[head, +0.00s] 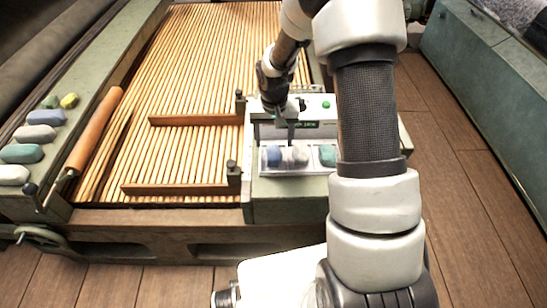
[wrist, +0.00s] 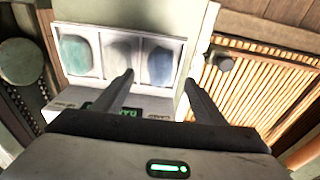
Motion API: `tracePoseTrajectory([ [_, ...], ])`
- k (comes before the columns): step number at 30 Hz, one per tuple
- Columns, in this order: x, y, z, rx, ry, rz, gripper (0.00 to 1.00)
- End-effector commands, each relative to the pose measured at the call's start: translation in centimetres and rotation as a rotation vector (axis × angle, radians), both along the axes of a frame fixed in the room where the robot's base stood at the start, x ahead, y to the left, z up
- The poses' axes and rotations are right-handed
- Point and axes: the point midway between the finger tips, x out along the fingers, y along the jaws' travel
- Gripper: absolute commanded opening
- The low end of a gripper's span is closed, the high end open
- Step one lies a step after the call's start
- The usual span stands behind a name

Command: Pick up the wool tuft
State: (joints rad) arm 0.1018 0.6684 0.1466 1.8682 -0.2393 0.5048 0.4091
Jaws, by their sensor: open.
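Three wool tufts lie in separate compartments of a small white tray (head: 262,168). The blue tuft (head: 274,156) is on the left in the head view, the pale grey-white tuft (head: 296,156) in the middle and the teal tuft (head: 327,155) on the right. In the wrist view the order is reversed: teal (wrist: 76,54), grey-white (wrist: 119,54), blue (wrist: 158,66). My gripper (wrist: 159,78) is open and empty, its fingers pointing at the tray. In the wrist picture its fingertips frame the blue tuft, apparently above it.
The tray sits on a green-grey unit with a small display (head: 304,124). Wooden slats (head: 190,80) with crossbars and dark posts (head: 233,172) lie to its left. More tufts (head: 35,133) rest on the far-left ledge beside a wooden roller (head: 95,128). A teal cabinet (head: 485,75) stands right.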

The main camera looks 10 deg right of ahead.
Motion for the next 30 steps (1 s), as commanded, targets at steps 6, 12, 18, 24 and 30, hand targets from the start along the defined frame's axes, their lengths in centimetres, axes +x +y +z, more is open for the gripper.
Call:
tracePoseTrajectory([
  [6, 0.2, 0.0, -1.6, 0.000, -0.001, 0.001, 0.65],
  [12, 0.7, -0.1, -4.6, 0.000, 0.001, 0.001, 0.65],
  [18, 1.0, -0.1, -6.4, 0.000, -0.001, 0.001, 0.65],
  [24, 1.0, -0.1, -6.5, -0.001, -0.002, 0.001, 0.65],
  [30, 1.0, -0.1, -6.4, -0.001, -0.002, 0.001, 0.38],
])
